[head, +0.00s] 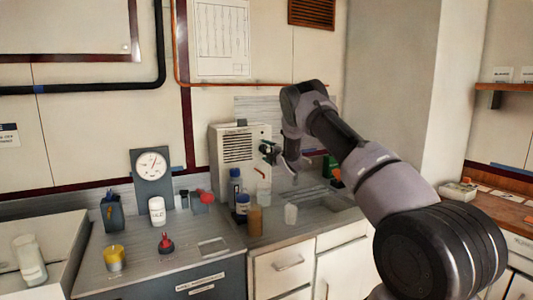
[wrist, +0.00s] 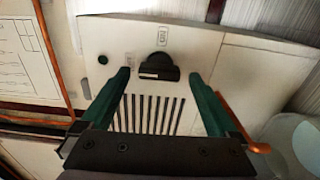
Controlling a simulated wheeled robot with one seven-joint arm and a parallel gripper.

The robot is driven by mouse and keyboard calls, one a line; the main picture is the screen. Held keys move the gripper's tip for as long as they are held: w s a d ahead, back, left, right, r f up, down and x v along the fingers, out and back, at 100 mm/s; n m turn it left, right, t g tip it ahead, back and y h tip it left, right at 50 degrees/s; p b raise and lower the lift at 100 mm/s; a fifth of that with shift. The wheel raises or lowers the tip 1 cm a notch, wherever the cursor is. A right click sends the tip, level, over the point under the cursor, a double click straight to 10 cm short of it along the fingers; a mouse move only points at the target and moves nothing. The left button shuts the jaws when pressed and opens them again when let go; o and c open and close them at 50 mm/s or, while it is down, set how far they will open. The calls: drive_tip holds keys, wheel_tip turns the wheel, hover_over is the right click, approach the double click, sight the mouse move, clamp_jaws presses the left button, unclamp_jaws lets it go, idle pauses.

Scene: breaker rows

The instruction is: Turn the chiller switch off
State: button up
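The chiller looks to be the white box with a slotted vent (head: 240,150) standing at the back of the counter. In the wrist view its pale front panel (wrist: 100,38) fills the middle. It carries a black half-round part with a small label (wrist: 158,68), a small white rocker-like part (wrist: 162,42), another small pale fitting (wrist: 130,60) and a round green button or lamp (wrist: 103,60). I cannot tell which is the switch or its position. My gripper (wrist: 159,77) is open and empty, its green fingers on either side of the black part.
A dial gauge (head: 152,165) stands left.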

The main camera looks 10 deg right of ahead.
drive_tip(key=v, duration=1)
drive_tip(key=shift+s+d, duration=0.15)
drive_tip(key=shift+s, duration=0.25)
